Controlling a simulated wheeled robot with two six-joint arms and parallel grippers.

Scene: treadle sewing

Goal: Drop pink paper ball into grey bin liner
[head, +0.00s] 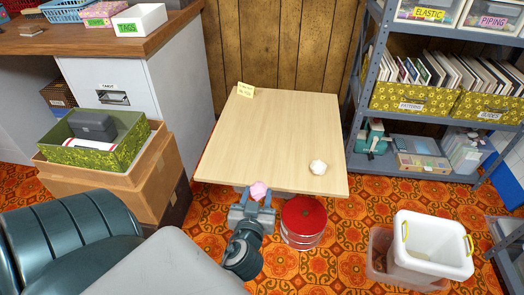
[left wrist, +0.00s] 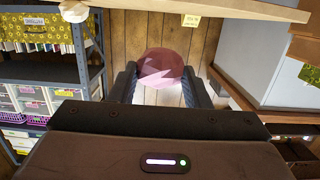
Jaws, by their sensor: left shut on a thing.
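My left gripper (head: 258,197) is shut on the pink paper ball (head: 258,190), held up by the near edge of the wooden table. In the left wrist view the pink ball (left wrist: 162,68) sits between the two fingers. A white crumpled ball (head: 318,167) lies on the table to the right; it also shows in the left wrist view (left wrist: 74,11). I cannot make out a grey bin liner for certain. A pale bin (head: 425,262) with yellow handles stands on the floor at the lower right, apart from the gripper. My right gripper is not in view.
The table top (head: 262,135) is mostly bare, with a small note (head: 245,90) at its far corner. A metal shelf (head: 352,110) stands right, stacked boxes (head: 115,185) left.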

